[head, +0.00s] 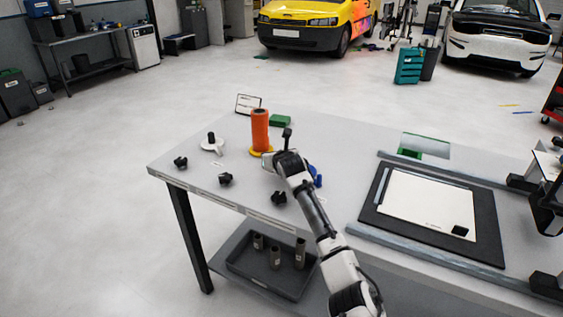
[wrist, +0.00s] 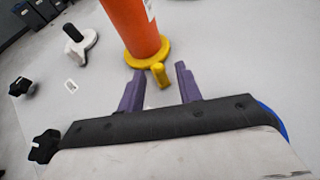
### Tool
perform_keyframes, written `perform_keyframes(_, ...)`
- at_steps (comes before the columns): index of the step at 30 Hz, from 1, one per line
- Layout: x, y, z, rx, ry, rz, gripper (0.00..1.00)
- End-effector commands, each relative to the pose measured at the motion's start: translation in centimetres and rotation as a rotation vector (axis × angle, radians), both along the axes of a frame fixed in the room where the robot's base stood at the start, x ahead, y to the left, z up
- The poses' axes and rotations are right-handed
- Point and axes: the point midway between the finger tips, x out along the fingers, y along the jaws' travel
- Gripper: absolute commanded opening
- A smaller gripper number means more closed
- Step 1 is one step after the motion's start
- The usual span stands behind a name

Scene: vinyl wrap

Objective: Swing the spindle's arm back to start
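An orange roll (head: 260,128) stands upright on a yellow round base at the table's far left part. In the wrist view the roll (wrist: 131,22) rises from the yellow base (wrist: 150,57), and a short yellow peg (wrist: 159,76) sticks out at its near side. This seems to be the spindle and its arm. My gripper (wrist: 160,69) is open, its purple fingers on either side of the peg with gaps showing; contact is not visible. In the head view my wrist hides the fingers and the peg.
A white piece with a black post (head: 212,144) stands left of the roll. Black knobs (head: 225,179) lie along the front edge. A green block (head: 280,120) and a small sign (head: 248,103) stand behind. A black-framed white panel (head: 425,205) lies at right between rails.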

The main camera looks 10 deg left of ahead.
Motion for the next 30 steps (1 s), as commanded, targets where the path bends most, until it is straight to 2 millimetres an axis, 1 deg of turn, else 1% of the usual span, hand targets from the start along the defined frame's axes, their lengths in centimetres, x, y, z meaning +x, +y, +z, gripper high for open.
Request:
perform_keyframes(1, -0.8, -0.4, 0.2, 0.001, -0.003, -0.001, 0.35)
perform_keyframes(9, -4.9, -2.1, 2.0, 0.001, -0.004, -0.002, 0.35)
perform_keyframes(15, -7.5, -3.1, 3.2, 0.000, -0.002, -0.001, 0.35)
perform_keyframes(21, -8.8, -3.5, 3.9, 0.000, 0.000, -0.001, 0.35)
perform_keyframes(30, -9.0, -3.6, 4.0, 0.000, 0.000, -0.001, 0.35)
